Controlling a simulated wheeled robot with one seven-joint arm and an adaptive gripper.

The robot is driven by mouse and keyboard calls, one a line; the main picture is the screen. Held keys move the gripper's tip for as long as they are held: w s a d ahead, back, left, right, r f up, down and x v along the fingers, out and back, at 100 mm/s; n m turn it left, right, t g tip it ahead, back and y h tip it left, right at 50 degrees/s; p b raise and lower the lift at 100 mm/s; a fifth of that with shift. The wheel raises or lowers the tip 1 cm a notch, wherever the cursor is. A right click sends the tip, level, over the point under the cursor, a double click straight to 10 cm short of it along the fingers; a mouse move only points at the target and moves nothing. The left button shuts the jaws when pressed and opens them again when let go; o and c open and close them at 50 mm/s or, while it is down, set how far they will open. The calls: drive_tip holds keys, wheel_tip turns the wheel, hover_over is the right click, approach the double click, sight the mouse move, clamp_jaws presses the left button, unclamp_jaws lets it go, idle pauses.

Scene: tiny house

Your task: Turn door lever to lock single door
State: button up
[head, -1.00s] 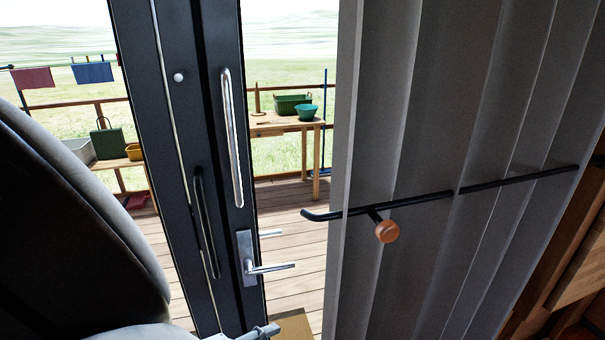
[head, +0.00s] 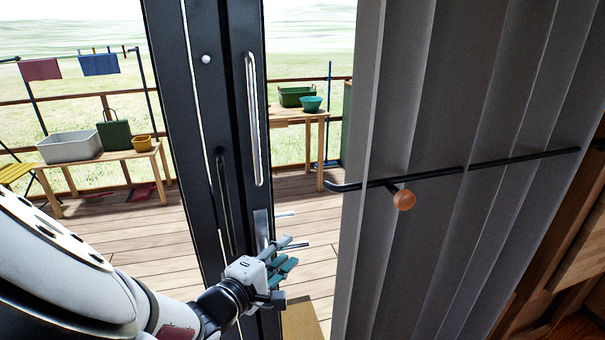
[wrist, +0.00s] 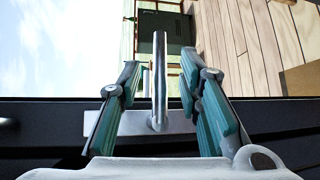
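The dark single door (head: 178,130) stands in the middle of the head view with a long silver pull bar (head: 254,120). A silver lever plate (head: 261,225) is below the bar, partly hidden by my gripper. My gripper (head: 288,254), with teal finger pads, is at the lever's height. In the wrist view, the silver door lever (wrist: 160,60) runs between the two fingers of my gripper (wrist: 160,80). The fingers are apart, with a gap visible on each side of the lever. The lever's plate (wrist: 134,122) lies behind it, flat on the door.
A grey pleated curtain (head: 430,120) hangs on the right, with a black bar (head: 510,160) and a round wooden knob (head: 404,200) in front. Outside are a wooden deck (head: 100,235), a bench with a grey tub (head: 68,148), and a table with a green crate (head: 297,96).

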sight(289, 249)
drive_tip(key=shift+x, duration=1.8)
clamp_jaws()
